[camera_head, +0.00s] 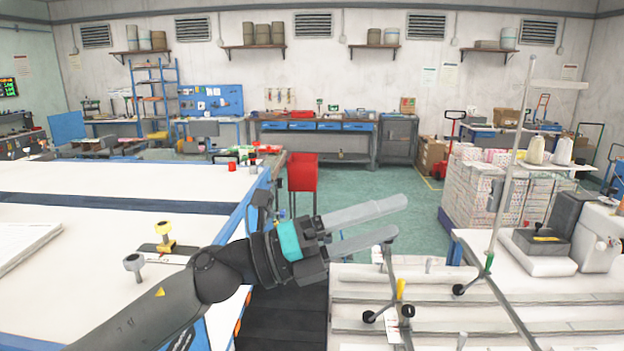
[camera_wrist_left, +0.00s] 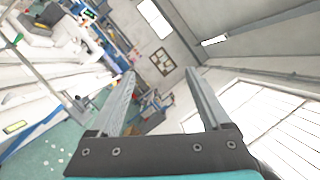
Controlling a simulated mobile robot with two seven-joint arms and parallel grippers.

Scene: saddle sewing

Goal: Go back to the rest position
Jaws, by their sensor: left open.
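My left gripper (camera_head: 378,226) comes in from the left in the head view, held in the air and pointing right. Its two grey fingers are apart with nothing between them. The left wrist view also shows the open, empty fingers (camera_wrist_left: 160,100), with the far wall and floor beyond them. My right gripper shows in neither view.
A large white table (camera_head: 100,195) with blue sides lies on the left, under my left arm. A white sewing machine (camera_head: 598,240) stands on the white work surface (camera_head: 550,285) at right. A red bin (camera_head: 302,172) stands beyond the gap between them. Stacked boxes (camera_head: 500,200) are at back right.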

